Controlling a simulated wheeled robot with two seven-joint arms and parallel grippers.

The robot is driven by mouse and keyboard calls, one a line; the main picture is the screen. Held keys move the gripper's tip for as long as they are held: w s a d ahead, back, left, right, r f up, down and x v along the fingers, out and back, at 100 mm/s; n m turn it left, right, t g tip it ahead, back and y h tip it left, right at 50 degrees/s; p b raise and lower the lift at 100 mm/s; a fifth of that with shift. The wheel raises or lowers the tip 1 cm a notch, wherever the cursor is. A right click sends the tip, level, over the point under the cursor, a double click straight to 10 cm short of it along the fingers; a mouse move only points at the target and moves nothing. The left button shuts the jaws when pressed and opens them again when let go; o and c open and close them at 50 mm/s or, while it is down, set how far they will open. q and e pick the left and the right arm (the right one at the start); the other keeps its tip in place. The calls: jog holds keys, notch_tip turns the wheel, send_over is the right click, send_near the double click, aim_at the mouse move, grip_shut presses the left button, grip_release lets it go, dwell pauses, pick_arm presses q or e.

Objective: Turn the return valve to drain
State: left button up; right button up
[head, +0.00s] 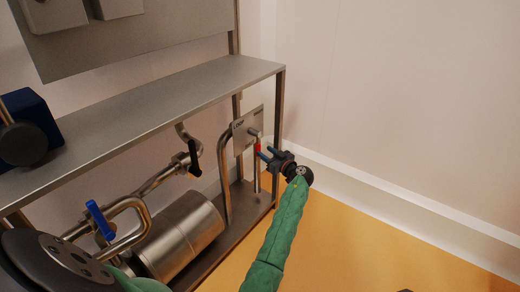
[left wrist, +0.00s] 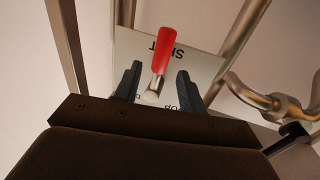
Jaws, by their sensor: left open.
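A red lever handle (head: 257,147) on a short metal stem stands in front of a metal label plate (head: 241,131) under the shelf. My left gripper (head: 270,157) is at this red handle. In the left wrist view the red handle (left wrist: 163,50) rises between the open fingers of my left gripper (left wrist: 158,86), one on each side, with gaps. A black lever (head: 194,157) and a blue lever (head: 100,219) sit on pipes further left. No label readable here names the return valve. My right gripper is not in view.
A metal shelf (head: 150,105) runs above the pipes, with a blue and black device (head: 27,128) at its left end. A steel cylinder (head: 181,238) lies below. A frame post (head: 279,130) stands close to my left gripper.

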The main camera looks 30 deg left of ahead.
aim_at(258, 147)
pick_arm(q)
jog(key=x, duration=0.6)
grip_shut()
